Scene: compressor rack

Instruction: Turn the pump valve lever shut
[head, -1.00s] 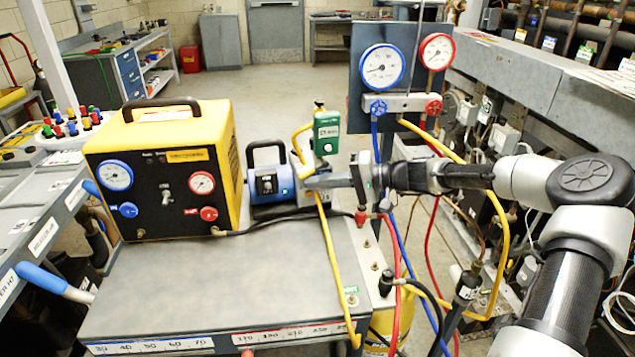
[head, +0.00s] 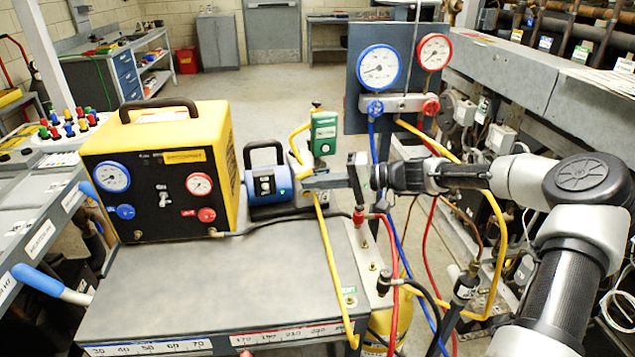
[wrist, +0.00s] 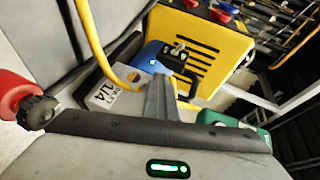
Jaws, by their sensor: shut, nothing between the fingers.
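The pump (head: 267,184) is blue with a black carry handle and stands on the cart behind its right part, beside the yellow machine. In the wrist view the pump (wrist: 152,62) shows a small green light and a grey-white label block. My gripper (head: 308,182) reaches in from the right with its fingers shut and empty, close to the pump's right side. In the wrist view my gripper (wrist: 158,82) points at the pump body, near a yellow hose.
The yellow machine (head: 160,165) stands left of the pump. A yellow hose (head: 328,250) runs down beside my fingers, and a green box (head: 323,132) hangs just above them. The gauge panel (head: 405,65) rises behind my arm. The cart top (head: 220,285) is mostly clear.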

